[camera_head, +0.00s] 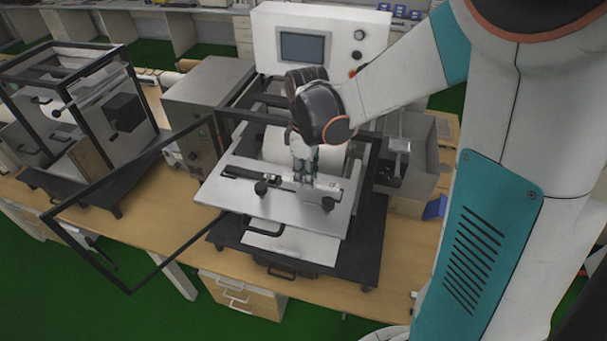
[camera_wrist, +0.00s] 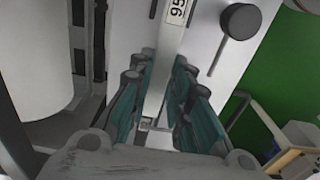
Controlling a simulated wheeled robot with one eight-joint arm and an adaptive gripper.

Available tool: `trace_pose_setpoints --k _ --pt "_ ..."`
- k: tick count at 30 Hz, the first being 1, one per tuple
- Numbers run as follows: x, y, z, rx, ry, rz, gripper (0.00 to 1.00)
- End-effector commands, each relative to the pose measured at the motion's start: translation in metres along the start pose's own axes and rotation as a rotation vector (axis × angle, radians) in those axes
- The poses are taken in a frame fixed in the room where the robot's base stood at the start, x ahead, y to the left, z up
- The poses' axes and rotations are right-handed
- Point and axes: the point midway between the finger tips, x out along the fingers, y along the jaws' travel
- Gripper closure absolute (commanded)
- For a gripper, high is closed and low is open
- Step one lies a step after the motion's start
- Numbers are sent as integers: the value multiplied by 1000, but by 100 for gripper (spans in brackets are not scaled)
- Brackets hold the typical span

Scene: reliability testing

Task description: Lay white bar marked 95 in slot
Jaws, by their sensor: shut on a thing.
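The white bar marked 95 (camera_wrist: 172,45) runs between the two teal-padded fingers of my gripper (camera_wrist: 163,100) in the wrist view. Its "95" label shows near the top edge. In the head view my gripper (camera_head: 306,178) points down over a light metal plate (camera_head: 225,192), shut on the bar (camera_head: 325,184), which lies at or just above the plate. A dark slot (camera_head: 250,174) runs along the plate to the left, in line with the bar. I cannot tell whether the bar touches the plate, and my fingers hide its middle.
Black knobs (camera_head: 261,188) stand on the plate; one shows close to the bar in the wrist view (camera_wrist: 241,21). An open black-framed door (camera_head: 160,270) juts out left. A white control box with a screen (camera_head: 303,47) stands behind. A white roller (camera_wrist: 35,60) is beside my gripper.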

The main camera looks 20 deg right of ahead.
Motion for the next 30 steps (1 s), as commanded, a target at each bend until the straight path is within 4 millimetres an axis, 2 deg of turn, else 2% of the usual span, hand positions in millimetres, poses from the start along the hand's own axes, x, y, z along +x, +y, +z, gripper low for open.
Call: trace_pose_setpoints --k 5,19,20,22,30 --pt "19 0 0 0 0 0 100" --pt "26 0 0 0 0 0 100" --pt "26 0 0 0 0 0 80" --pt "25 0 0 0 0 0 64" --pt "25 0 0 0 -1 0 62"
